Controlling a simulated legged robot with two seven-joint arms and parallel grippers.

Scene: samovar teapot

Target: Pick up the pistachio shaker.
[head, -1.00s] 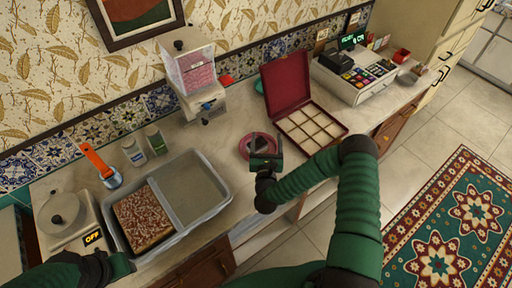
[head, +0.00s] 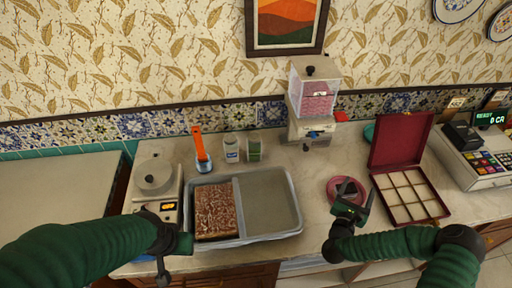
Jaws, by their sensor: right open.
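Two small shakers stand upright side by side on the counter behind the grey tray. The right one (head: 254,149) shows green and is likely the pistachio shaker; the left one (head: 231,149) has a white and blue label. Their lettering is too small to read. My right gripper (head: 358,205) is open and empty over the front of the pink plate (head: 333,185), well right of the shakers. My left gripper (head: 176,258) is at the counter's front edge, in front of the scale and left of the tray; its jaws do not show clearly.
The grey tray (head: 297,215) holds a nut-topped slab (head: 215,208). An orange-handled spatula (head: 200,150) stands left of the shakers. A scale (head: 157,178), a pink-filled dispenser (head: 313,105), an open red box (head: 405,140) and a cash register (head: 480,155) also occupy the counter.

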